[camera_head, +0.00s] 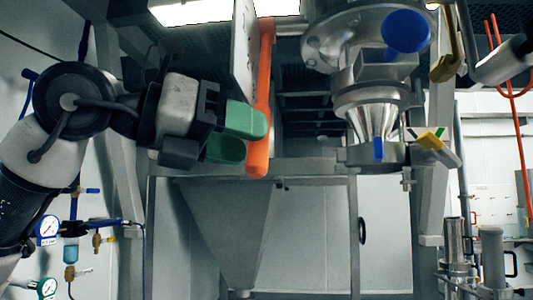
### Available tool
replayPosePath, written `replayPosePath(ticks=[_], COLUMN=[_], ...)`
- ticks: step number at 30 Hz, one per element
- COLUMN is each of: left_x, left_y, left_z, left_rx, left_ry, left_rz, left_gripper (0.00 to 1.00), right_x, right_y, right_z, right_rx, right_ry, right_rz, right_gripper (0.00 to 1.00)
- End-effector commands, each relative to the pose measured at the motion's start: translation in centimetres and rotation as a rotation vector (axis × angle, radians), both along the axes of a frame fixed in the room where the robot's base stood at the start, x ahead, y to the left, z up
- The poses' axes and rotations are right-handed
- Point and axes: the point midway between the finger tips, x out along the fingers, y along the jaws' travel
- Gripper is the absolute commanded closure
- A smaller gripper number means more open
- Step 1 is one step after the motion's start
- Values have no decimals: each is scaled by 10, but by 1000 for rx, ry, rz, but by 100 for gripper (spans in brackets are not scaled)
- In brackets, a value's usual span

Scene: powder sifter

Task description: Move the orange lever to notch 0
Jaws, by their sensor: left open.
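The orange lever (263,85) hangs nearly upright beside a grey metal plate, its lower end rounded and free. My left gripper (250,137), with green fingers, is open and comes in from the left. Its upper fingertip overlaps the lever's lower part in the picture. Its lower fingertip sits just left of the lever's lower end. I cannot tell whether either finger touches the lever. No notch marks or numbers can be read.
A steel sifter outlet (372,105) with blue fittings stands right of the lever. A grey hopper (228,225) hangs below the crossbeam (310,172). Pressure gauges (47,228) and pipes are at the lower left. Open space lies between the lever and the outlet.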

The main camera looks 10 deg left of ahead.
Motion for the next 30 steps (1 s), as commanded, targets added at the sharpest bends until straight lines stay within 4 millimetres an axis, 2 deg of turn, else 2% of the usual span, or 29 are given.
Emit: replayPosePath(ticks=[3, 9, 21, 26, 29, 30], left_x=[-14, -30, -34, -32, -32, -33], left_y=[22, 45, 52, 43, 24, 14], left_z=[1, 7, 9, -1, -23, -35], left_rx=[-3, -2, -1, -15, -47, -64], left_ry=[-1, -2, 1, 78, 266, 376], left_rz=[3, 1, -1, -49, -159, -219], left_gripper=[47, 47, 49, 73, 89, 95], right_x=[0, 0, 0, 0, 0, 0], right_y=[1, 4, 4, 4, 4, 4], right_z=[-11, -16, -17, -16, -14, -14], right_rx=[1, 5, 5, 5, 5, 5], right_ry=[0, 0, 0, 0, 0, 0], right_rz=[-1, -2, -2, -1, -1, -1], right_gripper=[100, 100, 100, 100, 100, 100])
